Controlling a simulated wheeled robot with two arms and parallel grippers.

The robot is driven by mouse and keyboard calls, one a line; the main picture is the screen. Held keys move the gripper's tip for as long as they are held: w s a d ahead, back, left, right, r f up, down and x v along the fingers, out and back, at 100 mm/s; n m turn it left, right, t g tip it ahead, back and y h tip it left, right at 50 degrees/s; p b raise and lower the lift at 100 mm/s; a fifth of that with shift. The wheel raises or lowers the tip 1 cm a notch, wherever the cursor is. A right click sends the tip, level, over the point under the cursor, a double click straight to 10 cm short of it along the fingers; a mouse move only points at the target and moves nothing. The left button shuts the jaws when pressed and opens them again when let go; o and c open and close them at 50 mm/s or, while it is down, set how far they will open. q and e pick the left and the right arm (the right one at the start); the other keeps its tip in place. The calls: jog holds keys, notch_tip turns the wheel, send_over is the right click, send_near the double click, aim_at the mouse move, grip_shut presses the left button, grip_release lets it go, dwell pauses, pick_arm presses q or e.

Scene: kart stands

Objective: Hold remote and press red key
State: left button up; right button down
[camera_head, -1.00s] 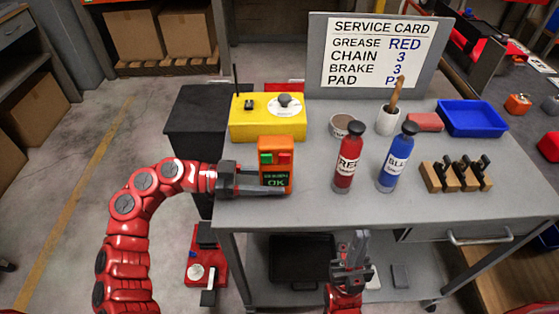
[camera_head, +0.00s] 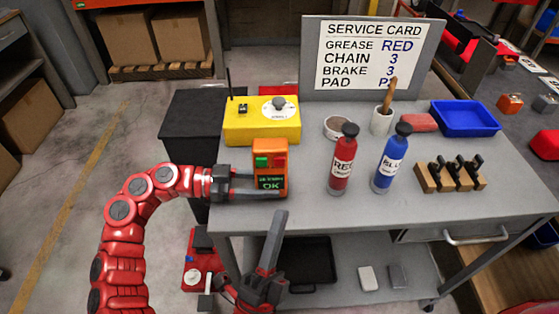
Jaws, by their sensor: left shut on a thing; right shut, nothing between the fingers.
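The orange remote (camera_head: 283,152) stands upright at the left front of the grey table. It has a green key (camera_head: 262,162) on the left, a red key (camera_head: 279,162) on the right, and a dark screen below with green text that includes OK. My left gripper (camera_head: 262,188) comes in from the left and is shut on the lower part of the remote. My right gripper (camera_head: 277,230) is shut and empty, in front of the table edge and below the remote. Its fingers point up and it does not touch the remote.
A yellow box (camera_head: 255,133) with a knob and antenna stands behind the remote. To the right are a red bottle (camera_head: 341,170), a blue bottle (camera_head: 391,165) and a wooden block with black clips (camera_head: 450,178). A service card (camera_head: 372,55) stands at the back.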

aim_at(279, 162)
dwell(0.3)
jog(key=w, duration=0.8)
jog(key=shift+w, duration=0.55)
dwell(1.7)
jog(key=shift+w, duration=0.75)
dwell(0.8)
jog(key=shift+s, duration=0.95)
jog(key=shift+s, duration=0.1)
